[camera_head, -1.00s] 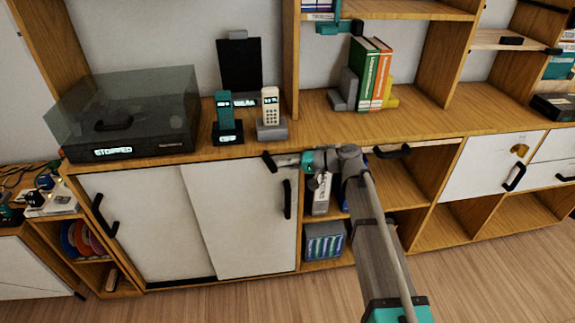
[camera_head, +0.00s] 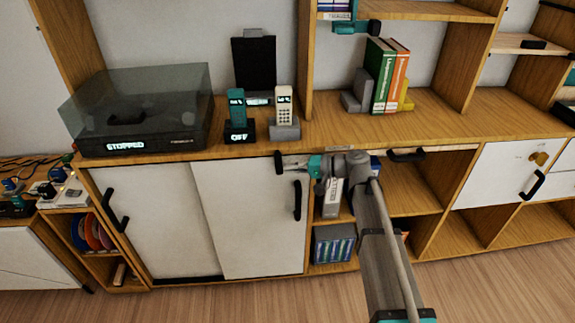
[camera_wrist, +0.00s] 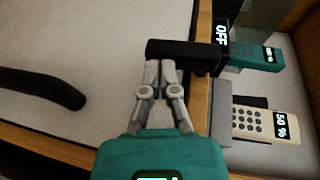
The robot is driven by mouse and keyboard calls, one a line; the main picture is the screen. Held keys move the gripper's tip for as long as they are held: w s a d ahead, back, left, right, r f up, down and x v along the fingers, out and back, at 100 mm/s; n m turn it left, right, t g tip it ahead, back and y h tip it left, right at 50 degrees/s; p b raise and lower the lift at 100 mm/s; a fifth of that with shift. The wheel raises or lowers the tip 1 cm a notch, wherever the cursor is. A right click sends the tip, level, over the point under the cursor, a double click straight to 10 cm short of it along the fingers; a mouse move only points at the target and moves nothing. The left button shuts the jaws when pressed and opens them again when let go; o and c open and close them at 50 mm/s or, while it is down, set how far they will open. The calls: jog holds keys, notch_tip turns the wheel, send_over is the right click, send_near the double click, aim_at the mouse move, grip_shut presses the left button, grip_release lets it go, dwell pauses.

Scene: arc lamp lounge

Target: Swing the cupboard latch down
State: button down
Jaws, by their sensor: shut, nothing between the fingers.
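The cupboard latch (camera_head: 278,162) is a short black bar at the top edge of the right white sliding door (camera_head: 245,225). In the head view it stands about upright. In the wrist view, the latch (camera_wrist: 180,53) runs from the wooden edge over the white door, roughly in line with the door's black handle (camera_wrist: 40,87), so it points down. My gripper (camera_head: 287,163) is just right of the latch in the head view. In the wrist view my gripper (camera_wrist: 161,68) is shut and empty, its fingertips against or very close to the latch's side; contact cannot be told.
Two phones, teal (camera_head: 237,108) and cream (camera_head: 284,108), stand in docks on the cabinet top just above the latch. A record player (camera_head: 140,115) sits to the left. A black door handle (camera_head: 297,200) is below my gripper. Open shelves (camera_head: 400,190) lie to the right.

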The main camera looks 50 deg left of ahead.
dwell(0.5)
jog(key=shift+w+d, duration=0.1)
jog(key=shift+w+d, duration=0.3)
jog(key=shift+w, duration=0.2)
jog(key=w+f+v, duration=0.1)
jog(key=f+v, duration=0.1)
jog(key=v, duration=1)
jog(key=shift+f, duration=0.3)
jog(key=shift+d, duration=0.1)
